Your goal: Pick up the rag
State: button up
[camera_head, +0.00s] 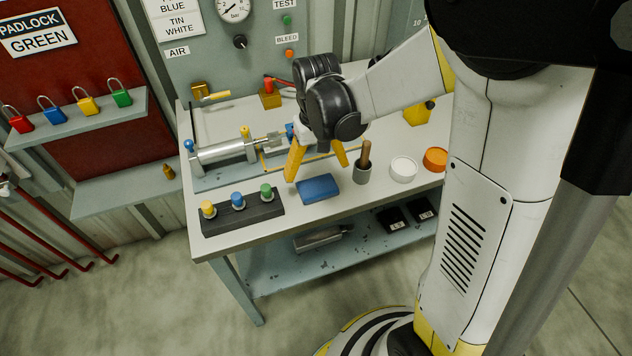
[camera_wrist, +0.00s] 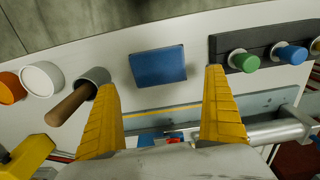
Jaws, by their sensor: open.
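The rag is most likely the folded blue block-like cloth (camera_head: 318,189) lying flat on the bench top near its front edge. It also shows in the wrist view (camera_wrist: 158,66), beyond and between my fingertips. My gripper (camera_head: 318,172) has two yellow fingers spread apart above the bench, just behind the rag. In the wrist view my gripper (camera_wrist: 163,80) is open and nothing is between the fingers. The rag appears apart from both fingers.
A black block with yellow, blue and green knobs (camera_head: 241,213) stands left of the rag. A grey cup with a wooden handle (camera_head: 362,172) stands close on its right. White (camera_head: 403,169) and orange (camera_head: 436,159) round pots are farther right. A metal cylinder (camera_head: 222,152) lies behind.

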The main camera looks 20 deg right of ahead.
aim_at(318, 185)
notch_tip(318, 185, down, 8)
jog(key=b, duration=0.3)
jog(key=shift+d+r+b, duration=0.1)
jog(key=shift+d+b, duration=0.05)
jog(key=shift+b, duration=0.2)
jog(key=shift+r, duration=0.1)
jog(key=c, duration=1)
